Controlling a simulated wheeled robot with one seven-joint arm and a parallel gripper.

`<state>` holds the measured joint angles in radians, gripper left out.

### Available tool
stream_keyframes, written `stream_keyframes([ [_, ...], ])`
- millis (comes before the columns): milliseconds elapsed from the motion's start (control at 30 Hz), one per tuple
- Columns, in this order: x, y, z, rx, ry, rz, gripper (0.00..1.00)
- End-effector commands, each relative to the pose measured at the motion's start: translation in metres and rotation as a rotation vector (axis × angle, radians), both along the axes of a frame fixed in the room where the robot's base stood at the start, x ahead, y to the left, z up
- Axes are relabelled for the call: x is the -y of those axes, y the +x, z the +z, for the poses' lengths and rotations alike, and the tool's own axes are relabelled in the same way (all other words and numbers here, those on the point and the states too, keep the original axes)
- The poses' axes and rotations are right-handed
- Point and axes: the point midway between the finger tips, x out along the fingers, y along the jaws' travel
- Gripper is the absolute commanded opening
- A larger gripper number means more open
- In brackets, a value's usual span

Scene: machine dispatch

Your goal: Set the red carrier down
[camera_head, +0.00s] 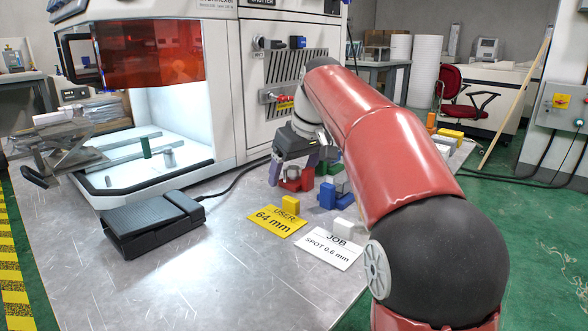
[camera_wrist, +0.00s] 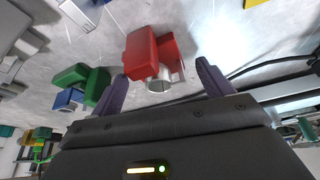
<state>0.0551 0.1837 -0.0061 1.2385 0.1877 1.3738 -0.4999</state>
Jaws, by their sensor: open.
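The red carrier (camera_head: 296,180) rests on the metal table, below my gripper. It shows larger in the wrist view (camera_wrist: 152,52), with a pale cylinder (camera_wrist: 160,83) at its side. My gripper (camera_head: 291,165) is open just over the carrier. In the wrist view its two purple fingertips (camera_wrist: 163,80) stand apart, one on each side of the carrier's near end, with a gap visible to the right. Whether either finger touches the carrier cannot be told.
Green (camera_wrist: 82,78) and blue (camera_head: 328,195) carriers stand close beside the red one. A yellow card (camera_head: 276,221), a white card (camera_head: 328,248) and a black foot pedal (camera_head: 150,225) lie in front. The machine's open chamber (camera_head: 180,115) is at left. The table's front is clear.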

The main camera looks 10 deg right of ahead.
Motion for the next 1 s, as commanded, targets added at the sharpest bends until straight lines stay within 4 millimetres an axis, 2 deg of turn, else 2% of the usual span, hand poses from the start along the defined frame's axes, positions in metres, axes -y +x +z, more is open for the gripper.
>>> stream_keyframes([
  [167, 0.002, -0.004, 0.017, 0.002, 0.0, 0.0, 0.79],
  [400, 0.011, -0.022, 0.066, 0.004, 0.0, -0.001, 0.79],
  [600, 0.017, -0.035, 0.099, 0.002, 0.0, -0.001, 0.79],
  [800, 0.019, -0.041, 0.113, 0.001, 0.0, 0.0, 0.79],
  [1000, 0.02, -0.042, 0.114, 0.001, 0.0, 0.0, 0.79],
])
